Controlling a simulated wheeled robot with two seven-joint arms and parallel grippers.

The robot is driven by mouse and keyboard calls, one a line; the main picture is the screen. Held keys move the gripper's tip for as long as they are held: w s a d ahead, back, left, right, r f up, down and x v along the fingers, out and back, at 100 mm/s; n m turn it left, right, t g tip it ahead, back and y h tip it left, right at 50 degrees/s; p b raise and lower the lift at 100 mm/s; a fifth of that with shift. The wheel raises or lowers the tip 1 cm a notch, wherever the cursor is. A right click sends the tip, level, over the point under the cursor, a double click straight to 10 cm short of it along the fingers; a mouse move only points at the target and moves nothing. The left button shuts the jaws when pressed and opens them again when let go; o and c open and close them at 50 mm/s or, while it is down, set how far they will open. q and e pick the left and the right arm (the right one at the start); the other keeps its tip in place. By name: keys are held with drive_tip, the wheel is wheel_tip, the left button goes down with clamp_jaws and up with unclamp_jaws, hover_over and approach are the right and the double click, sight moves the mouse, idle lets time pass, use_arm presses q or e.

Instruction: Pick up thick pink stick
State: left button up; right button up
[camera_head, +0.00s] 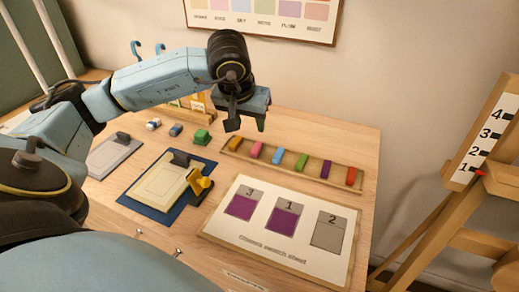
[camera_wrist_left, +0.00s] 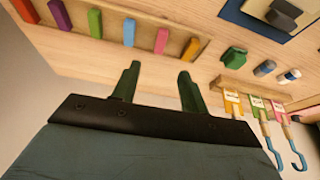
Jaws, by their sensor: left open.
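The pink stick (camera_head: 256,150) lies in a shallow wooden tray (camera_head: 232,155) on the table, between the orange stick (camera_head: 236,143) and the blue stick (camera_head: 278,156). The left wrist view also shows the pink stick (camera_wrist_left: 161,40), just beyond the fingertips. My left gripper (camera_head: 247,122) hangs above the back left end of the tray, pointing down. It is open and empty, with its two fingers spread apart in the left wrist view (camera_wrist_left: 158,73). The pink stick is apart from the fingers. My right gripper is not in view.
Green (camera_head: 300,162), purple (camera_head: 325,169) and red (camera_head: 351,176) sticks share the tray. A green block (camera_head: 202,137) stands left of it. A swatch sheet (camera_head: 222,224) lies in front, beside a blue mat (camera_head: 136,204). A wooden easel (camera_head: 451,222) stands at the right.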

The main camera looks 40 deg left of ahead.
use_arm(q)
approach(257, 147)
wheel_tip(257, 147, down, 2)
drive_tip(key=shift+w+f, duration=0.1)
drive_tip(key=shift+w, duration=0.05)
drive_tip(key=shift+w+b+x, duration=0.1)
drive_tip(key=shift+b+x, duration=0.15)
drive_tip(key=shift+x, duration=1.35)
drive_tip(key=shift+w+b+x, duration=0.15)
drive_tip(key=shift+b+x, duration=0.1)
drive_tip(key=shift+x, duration=1.35)
drive_tip(key=shift+a, duration=0.2)
clamp_jaws()
